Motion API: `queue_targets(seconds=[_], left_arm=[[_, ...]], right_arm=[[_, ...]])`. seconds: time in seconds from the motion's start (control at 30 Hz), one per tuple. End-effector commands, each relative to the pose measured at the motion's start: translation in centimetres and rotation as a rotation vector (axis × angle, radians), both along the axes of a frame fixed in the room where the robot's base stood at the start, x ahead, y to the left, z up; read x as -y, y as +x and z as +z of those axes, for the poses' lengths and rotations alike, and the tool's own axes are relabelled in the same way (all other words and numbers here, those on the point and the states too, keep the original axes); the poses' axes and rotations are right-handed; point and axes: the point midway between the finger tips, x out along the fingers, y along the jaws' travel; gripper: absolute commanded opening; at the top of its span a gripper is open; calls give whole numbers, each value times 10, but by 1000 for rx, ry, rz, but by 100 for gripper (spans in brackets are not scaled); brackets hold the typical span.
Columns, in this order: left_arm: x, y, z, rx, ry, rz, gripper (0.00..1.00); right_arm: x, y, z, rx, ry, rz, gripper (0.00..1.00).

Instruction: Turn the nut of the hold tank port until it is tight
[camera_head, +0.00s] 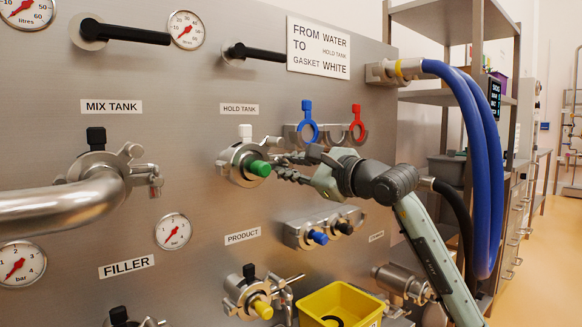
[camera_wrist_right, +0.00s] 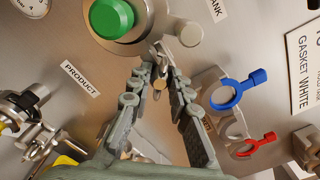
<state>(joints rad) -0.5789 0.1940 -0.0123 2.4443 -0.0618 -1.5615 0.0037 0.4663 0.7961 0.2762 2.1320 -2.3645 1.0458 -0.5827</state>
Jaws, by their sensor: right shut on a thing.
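The hold tank port (camera_head: 238,165) is a round steel clamp fitting under the HOLD TANK label, with a green cap (camera_head: 260,169) in its middle and a white top piece. The green cap also shows at the top of the right wrist view (camera_wrist_right: 111,18). My right gripper (camera_head: 281,168) reaches in from the right, its fingertips at the port's right side. In the right wrist view the fingers (camera_wrist_right: 160,66) converge on the small steel nut (camera_wrist_right: 157,48) beside the clamp, closed on it. The fingertips partly hide the nut; its tightness cannot be told. My left gripper is out of view.
Blue and red ring-handled fittings (camera_head: 308,122) (camera_head: 358,124) sit just above my right gripper. Capped fittings (camera_head: 318,236) lie below it. A blue hose (camera_head: 485,160) hangs at right. A yellow bin (camera_head: 340,302) stands low in front. The mix tank pipe (camera_head: 60,208) is at left.

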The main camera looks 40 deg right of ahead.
Motion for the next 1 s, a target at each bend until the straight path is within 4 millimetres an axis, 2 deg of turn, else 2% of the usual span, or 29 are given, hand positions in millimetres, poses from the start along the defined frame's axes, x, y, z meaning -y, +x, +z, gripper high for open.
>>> queue_targets(seconds=[0.1,0.27,0.37,0.63,0.77,0.8,0.87,1.0], left_arm=[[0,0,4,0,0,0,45],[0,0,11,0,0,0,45],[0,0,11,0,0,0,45],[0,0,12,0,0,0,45],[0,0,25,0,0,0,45],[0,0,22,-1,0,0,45],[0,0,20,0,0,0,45],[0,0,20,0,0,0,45]], right_arm=[[0,0,3,-15,248,3,0],[0,0,3,-38,514,1,0],[1,0,2,-43,571,0,0],[1,0,3,-42,582,0,0],[0,0,7,-59,774,2,0],[0,0,3,-61,806,1,21],[1,0,2,-60,794,0,28],[0,0,1,-62,792,0,29]])
